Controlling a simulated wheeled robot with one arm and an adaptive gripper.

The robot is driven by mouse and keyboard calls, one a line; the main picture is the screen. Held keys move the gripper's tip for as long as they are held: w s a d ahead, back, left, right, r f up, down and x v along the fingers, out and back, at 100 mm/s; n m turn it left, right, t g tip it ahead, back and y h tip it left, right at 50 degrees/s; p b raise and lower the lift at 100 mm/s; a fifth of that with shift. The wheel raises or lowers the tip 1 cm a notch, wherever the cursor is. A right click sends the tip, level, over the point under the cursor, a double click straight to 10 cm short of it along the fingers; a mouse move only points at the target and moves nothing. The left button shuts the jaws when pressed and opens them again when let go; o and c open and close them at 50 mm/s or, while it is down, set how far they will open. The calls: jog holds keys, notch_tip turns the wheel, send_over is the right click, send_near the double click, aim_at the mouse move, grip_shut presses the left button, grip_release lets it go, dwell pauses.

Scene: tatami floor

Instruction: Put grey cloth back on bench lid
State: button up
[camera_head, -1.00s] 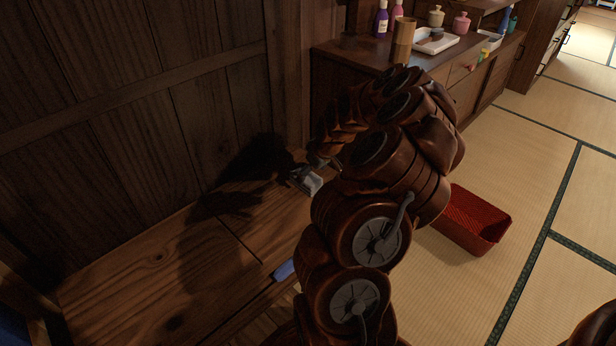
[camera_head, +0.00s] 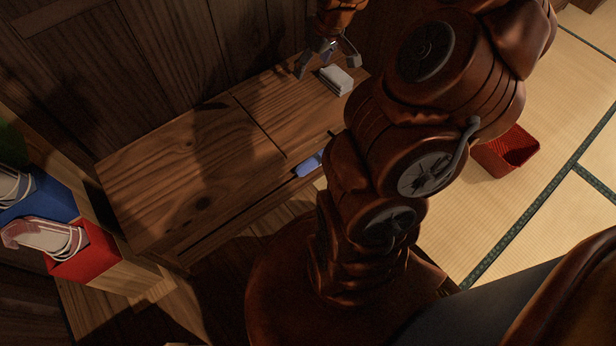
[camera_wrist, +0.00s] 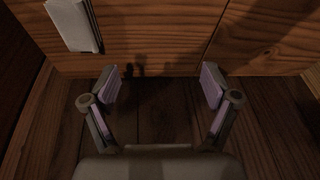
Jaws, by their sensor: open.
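A folded pale grey cloth (camera_head: 337,79) lies flat on the bench lid (camera_head: 190,150), at its far right end in the head view. In the wrist view the cloth (camera_wrist: 73,25) is at the upper left, on the wood. My gripper (camera_head: 327,62) is open and empty, beside and apart from the cloth, near the back wall. In the wrist view my gripper's fingers (camera_wrist: 160,85) are spread with only dark wood between them. My arm hides part of the bench's right side.
A blue object (camera_head: 308,166) is at the bench's front edge. Red (camera_head: 88,258) and blue (camera_head: 42,200) bins with pale items stand at the left. A red basket (camera_head: 507,152) sits on the tatami at right. The wooden wall stands close behind my gripper.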

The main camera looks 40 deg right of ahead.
jog(key=s+a+r+n+g, duration=0.1)
jog(key=s+a+r+g, duration=0.2)
jog(key=a, duration=0.7)
jog(key=s+a+g, duration=0.1)
jog(key=s+a, duration=0.4)
jog(key=s, duration=0.3)
jog(key=s+a+r+m+g, duration=0.1)
jog(key=s+a, duration=0.3)
jog(key=s, duration=0.4)
jog(key=s+a+g+h, duration=0.1)
jog(key=s+a+g, duration=0.1)
jog(key=s+a, duration=0.3)
jog(key=s, duration=0.3)
jog(key=shift+s+a+r+m, duration=0.3)
jog(key=shift+s+r+m, duration=0.05)
jog(key=shift+s+m, duration=0.05)
notch_tip(320, 180, up, 39)
jog(key=w+t+p, duration=0.1)
jog(key=t+p, duration=0.1)
jog(key=p, duration=3.5)
jog(key=shift+w+d+f, duration=0.15)
jog(key=shift+w, duration=0.2)
